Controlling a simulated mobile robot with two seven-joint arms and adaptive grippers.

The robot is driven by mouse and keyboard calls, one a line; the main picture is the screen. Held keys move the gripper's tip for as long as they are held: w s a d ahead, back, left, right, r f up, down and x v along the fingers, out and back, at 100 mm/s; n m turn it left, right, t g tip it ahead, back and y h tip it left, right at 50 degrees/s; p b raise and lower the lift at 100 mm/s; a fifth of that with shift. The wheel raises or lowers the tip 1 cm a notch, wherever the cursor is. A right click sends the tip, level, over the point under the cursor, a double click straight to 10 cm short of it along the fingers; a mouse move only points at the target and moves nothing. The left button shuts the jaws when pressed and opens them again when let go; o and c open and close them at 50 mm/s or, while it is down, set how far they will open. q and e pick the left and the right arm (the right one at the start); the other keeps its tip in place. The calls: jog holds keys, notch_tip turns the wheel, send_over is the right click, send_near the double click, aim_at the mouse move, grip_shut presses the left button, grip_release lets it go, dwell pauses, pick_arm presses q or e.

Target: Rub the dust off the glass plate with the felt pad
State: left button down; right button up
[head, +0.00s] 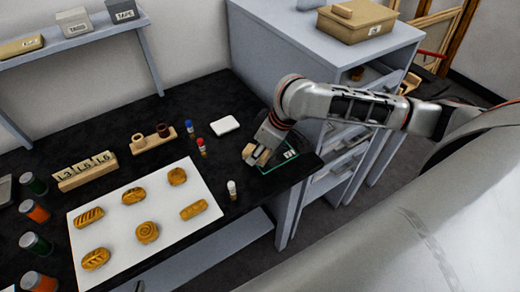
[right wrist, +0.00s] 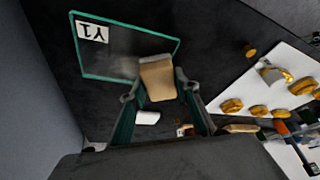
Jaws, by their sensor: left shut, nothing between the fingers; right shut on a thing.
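The glass plate (head: 277,168) is a dark, clear sheet with green edges, lying near the right end of the black worktop. In the right wrist view the plate (right wrist: 122,50) has a white label at one corner and a faint greyish haze near the pad. My right gripper (head: 262,150) is shut on the tan felt pad (right wrist: 157,80). The pad overlaps the plate's edge in that view; I cannot tell whether they touch. Only a small part of my left gripper (head: 139,287) seems to show at the bottom edge of the head view, shut and empty.
A white block (head: 224,125), red and blue small bottles and a white-capped bottle (head: 232,190) stand left of the plate. A white board (head: 160,238) holds several pastries. Bare black worktop lies behind the white block.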

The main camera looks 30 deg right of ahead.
jog(key=shift+w+d+f, duration=0.15)
jog(key=shift+d, duration=2)
jog(key=shift+w+d, duration=0.15)
jog(key=shift+d, duration=1.55)
jog(key=shift+r, duration=0.2)
jog(key=shift+r, duration=2.95)
notch_tip(320, 180, up, 3)
jog(key=shift+a+r, duration=0.1)
